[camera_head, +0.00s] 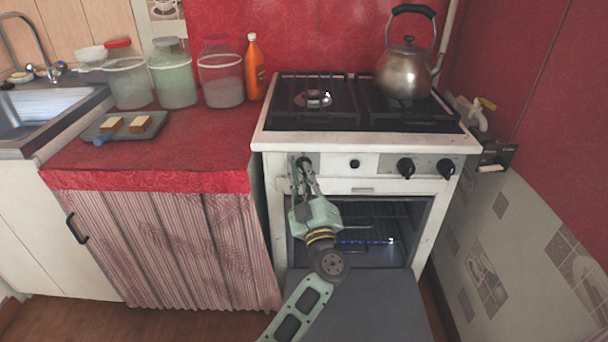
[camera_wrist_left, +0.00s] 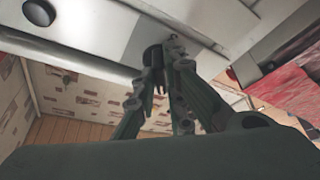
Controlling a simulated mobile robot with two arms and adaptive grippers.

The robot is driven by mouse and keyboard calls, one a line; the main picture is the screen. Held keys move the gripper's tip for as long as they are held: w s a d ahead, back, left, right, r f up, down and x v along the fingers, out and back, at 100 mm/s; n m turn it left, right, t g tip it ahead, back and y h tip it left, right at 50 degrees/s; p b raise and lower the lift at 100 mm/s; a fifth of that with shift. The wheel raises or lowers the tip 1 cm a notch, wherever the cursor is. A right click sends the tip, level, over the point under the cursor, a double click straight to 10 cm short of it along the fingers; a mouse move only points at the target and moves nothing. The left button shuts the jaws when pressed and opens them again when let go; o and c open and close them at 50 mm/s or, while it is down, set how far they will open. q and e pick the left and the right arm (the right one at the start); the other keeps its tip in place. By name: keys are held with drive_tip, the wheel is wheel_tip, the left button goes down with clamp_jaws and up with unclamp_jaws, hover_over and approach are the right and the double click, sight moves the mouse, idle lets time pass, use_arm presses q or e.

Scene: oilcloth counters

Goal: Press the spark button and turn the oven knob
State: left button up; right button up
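The white stove's front panel carries a dark oven knob (camera_head: 304,162) at the left end and a small round black spark button (camera_head: 354,164) right of it. My left gripper (camera_head: 303,172) is at the oven knob, with its fingertips on either side of it. In the left wrist view the gripper fingers (camera_wrist_left: 163,62) close in around the dark knob (camera_wrist_left: 152,54), partly hiding it. A dark round control (camera_wrist_left: 39,12) shows at the upper left there, apart from the fingers. A row of small blue flames (camera_head: 365,242) burns inside the oven (camera_head: 410,215). My right gripper is not in view.
The oven door (camera_head: 375,300) hangs open below my left arm. Two more black knobs (camera_head: 406,168) (camera_head: 447,168) sit further right. A kettle (camera_head: 405,70) stands on the hob. Jars (camera_head: 173,75), an orange bottle (camera_head: 254,70) and a tray (camera_head: 150,128) stand on the red counter.

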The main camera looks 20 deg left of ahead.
use_arm(q)
drive_tip(key=o, duration=0.4)
drive_tip(key=shift+w+r, duration=0.1)
drive_tip(key=shift+r, duration=0.25)
drive_tip(key=shift+c, duration=0.2)
drive_tip(key=shift+a+f, duration=0.1)
drive_tip(key=shift+f, duration=0.05)
drive_tip(key=shift+f, duration=0.1)
